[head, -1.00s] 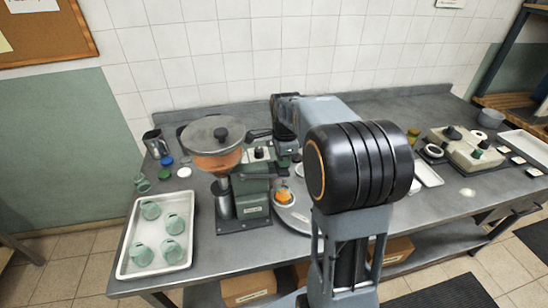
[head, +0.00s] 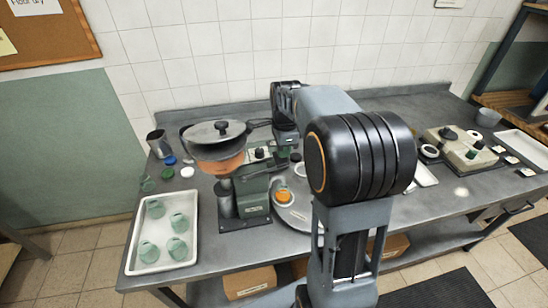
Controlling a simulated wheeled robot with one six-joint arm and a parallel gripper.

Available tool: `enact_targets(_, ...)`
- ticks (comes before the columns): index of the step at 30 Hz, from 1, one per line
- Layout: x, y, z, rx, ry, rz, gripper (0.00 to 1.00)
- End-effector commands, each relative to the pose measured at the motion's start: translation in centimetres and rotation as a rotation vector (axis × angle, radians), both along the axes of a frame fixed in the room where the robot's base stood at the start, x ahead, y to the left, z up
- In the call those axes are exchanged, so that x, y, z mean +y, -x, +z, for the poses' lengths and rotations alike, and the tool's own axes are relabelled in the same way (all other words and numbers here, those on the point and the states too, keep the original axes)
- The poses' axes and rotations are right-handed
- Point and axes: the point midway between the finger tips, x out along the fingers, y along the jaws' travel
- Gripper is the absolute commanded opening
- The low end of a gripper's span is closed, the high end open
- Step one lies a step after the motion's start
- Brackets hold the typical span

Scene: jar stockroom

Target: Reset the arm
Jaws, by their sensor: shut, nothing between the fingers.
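My arm rises in the front middle of the head view and reaches back over the worktable (head: 330,262). Its wrist hangs over the table near the wall. My gripper (head: 284,152) points down beside the green dispensing machine (head: 246,218); it is small and partly hidden, shut, with nothing seen in it. The machine has an orange-brown hopper (head: 222,166) with a grey, knobbed lid (head: 214,132).
A white tray (head: 134,262) with several green jars (head: 176,248) lies at the left. A metal cup (head: 159,143) and coloured lids (head: 187,172) stand behind it. A beige device (head: 462,148) stands at the right.

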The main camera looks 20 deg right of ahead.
Motion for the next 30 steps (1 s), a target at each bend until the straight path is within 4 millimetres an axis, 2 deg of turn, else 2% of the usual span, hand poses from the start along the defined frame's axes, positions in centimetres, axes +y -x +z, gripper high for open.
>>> enact_targets(14,-0.2,0.1,-0.1,0.009,0.000,-0.005,0.00)
enact_targets(30,-0.1,0.1,3.9,0.004,0.000,-0.004,0.00)
